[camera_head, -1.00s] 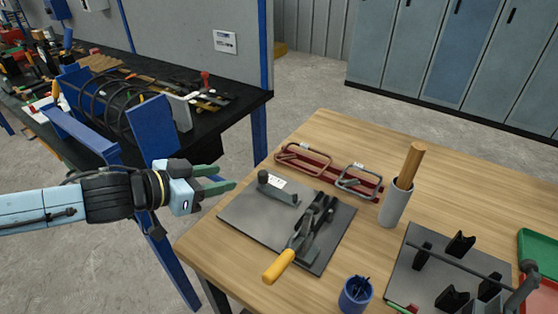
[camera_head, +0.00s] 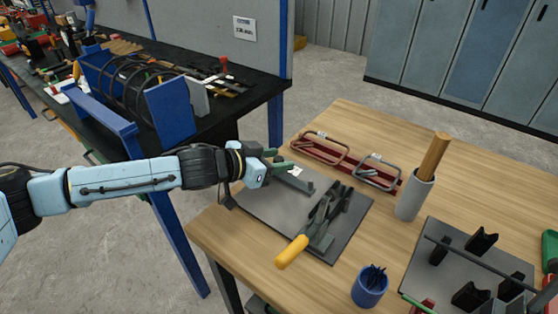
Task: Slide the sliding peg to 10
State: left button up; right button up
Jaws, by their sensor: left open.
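My left gripper (camera_head: 278,161) has green fingers and reaches in from the left. It is open, with its fingertips at the far left part of a dark metal plate (camera_head: 265,213) on the wooden table. A low grey block (camera_head: 304,184) with a small white label sits on this plate beside the fingers and is partly hidden by them. I cannot tell whether they touch. The block may carry the sliding peg; the peg and any number scale are too small to make out. A black lever tool with a yellow handle (camera_head: 291,251) lies on the same plate. My right gripper is not in view.
A red rack with wire frames (camera_head: 325,149) lies behind the plate. A grey cup with a wooden stick (camera_head: 414,196) and a blue cup (camera_head: 369,287) stand to the right. A second plate (camera_head: 425,255) holds black supports and a rod.

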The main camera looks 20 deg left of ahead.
aim_at(288, 177)
pick_arm(q)
jog(key=shift+w+d+f, duration=0.2)
jog(key=shift+w+d, duration=0.1)
jog(key=shift+w, duration=0.15)
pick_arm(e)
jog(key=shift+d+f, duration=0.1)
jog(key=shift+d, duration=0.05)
pick_arm(q)
grip_shut()
jog(key=shift+s+d+r+p, duration=0.1)
jog(key=shift+s+d+p, duration=0.25)
jog(key=shift+d+p, duration=0.4)
jog(key=shift+s+d, duration=0.1)
jog(key=shift+d, duration=0.3)
grip_release()
jog(key=shift+d, duration=0.15)
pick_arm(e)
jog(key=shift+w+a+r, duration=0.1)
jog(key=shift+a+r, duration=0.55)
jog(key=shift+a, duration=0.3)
